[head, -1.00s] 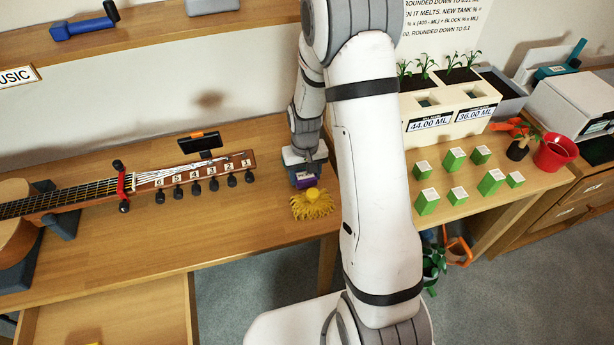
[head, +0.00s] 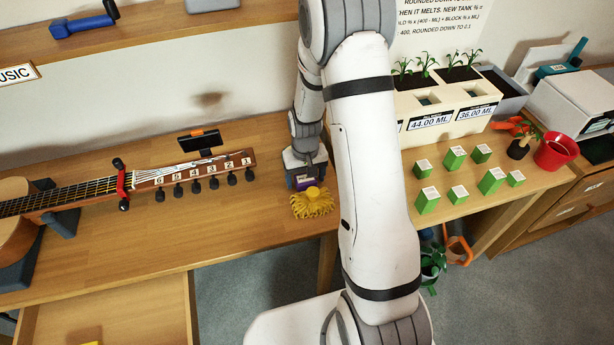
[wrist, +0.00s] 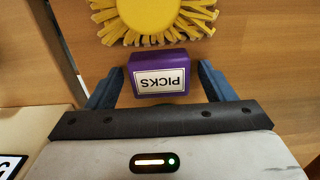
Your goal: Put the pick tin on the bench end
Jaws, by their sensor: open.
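The pick tin is a small purple box (wrist: 160,75) with a white label reading PICKS. It stands on the wooden bench near its right end, and a bit of it shows in the head view (head: 300,184). My gripper (wrist: 158,82) is open, with one blue finger on each side of the tin and narrow gaps visible between fingers and tin. In the head view my gripper (head: 304,178) is low over the bench end (head: 268,232), just behind a yellow fringed object.
A guitar (head: 100,188) lies to the left, by a tuner-like black device (head: 201,141). Green blocks (head: 455,160) and a white planter (head: 440,110) stand on the right table.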

